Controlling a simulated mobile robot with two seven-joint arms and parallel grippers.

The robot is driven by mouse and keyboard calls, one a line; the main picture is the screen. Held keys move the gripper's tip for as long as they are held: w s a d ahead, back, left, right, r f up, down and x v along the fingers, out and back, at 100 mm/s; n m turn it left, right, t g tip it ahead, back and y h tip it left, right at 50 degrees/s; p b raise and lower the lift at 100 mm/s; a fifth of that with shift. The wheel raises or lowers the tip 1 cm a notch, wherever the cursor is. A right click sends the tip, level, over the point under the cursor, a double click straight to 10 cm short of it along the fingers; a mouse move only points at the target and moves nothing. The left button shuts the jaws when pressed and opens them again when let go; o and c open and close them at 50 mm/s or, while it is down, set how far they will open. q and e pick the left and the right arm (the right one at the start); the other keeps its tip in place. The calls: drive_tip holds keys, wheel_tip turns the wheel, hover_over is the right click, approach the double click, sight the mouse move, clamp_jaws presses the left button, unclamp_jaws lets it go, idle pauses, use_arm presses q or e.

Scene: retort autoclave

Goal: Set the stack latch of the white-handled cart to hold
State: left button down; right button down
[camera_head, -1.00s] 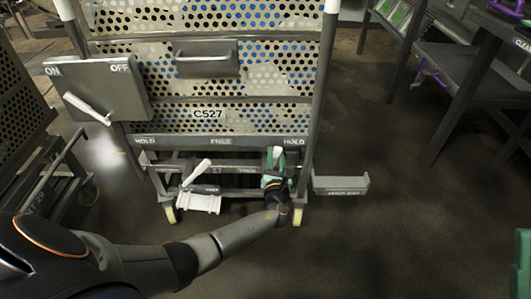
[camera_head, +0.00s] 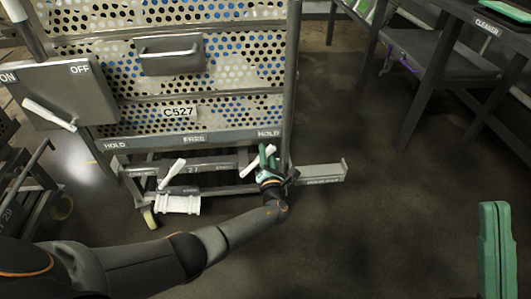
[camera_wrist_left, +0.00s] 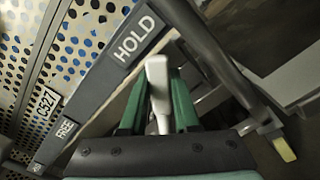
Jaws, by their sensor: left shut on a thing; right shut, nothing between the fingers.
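The cart (camera_head: 165,138) labelled C527 has a perforated basket front and a grey bar (camera_head: 195,139) marked HOLD, FREE, HOLD. My left gripper (camera_head: 267,160) is just below the right-hand HOLD mark, shut on a white latch handle. In the left wrist view the white handle (camera_wrist_left: 158,88) stands between the green fingers, its tip beside the HOLD label (camera_wrist_left: 134,40). FREE (camera_wrist_left: 66,129) is further left. The lower part of the handle is hidden by the gripper. My right gripper (camera_head: 495,250) shows at the lower right edge, shut and empty, away from the cart.
A second white lever (camera_head: 172,173) leans on the lower frame, above a white cylinder (camera_head: 178,204). An ON/OFF box (camera_head: 48,95) with a white lever is at the left. A grey bracket (camera_head: 322,174) juts right of the cart. Dark tables (camera_head: 440,70) stand right; floor between is clear.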

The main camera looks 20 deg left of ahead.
use_arm(q)
drive_tip(key=c, duration=0.6)
unclamp_jaws()
drive_tip(key=shift+c, duration=0.2)
drive_tip(key=shift+d, duration=0.1)
use_arm(e)
drive_tip(key=shift+r, duration=0.1)
use_arm(q)
drive_tip(key=shift+s+d+p, duration=0.2)
drive_tip(key=shift+s+p, duration=0.1)
drive_tip(key=shift+p, duration=0.05)
use_arm(e)
wheel_tip(320, 180, up, 4)
drive_tip(key=n+p, duration=0.1)
drive_tip(key=p, duration=0.3)
use_arm(q)
drive_tip(key=v, duration=1.1)
drive_tip(key=shift+s, duration=0.35)
use_arm(e)
drive_tip(key=w+d+f+m+h, duration=0.1)
drive_tip(key=w+f+m+h, duration=0.3)
drive_tip(key=f, duration=0.1)
drive_tip(key=shift+h, duration=0.3)
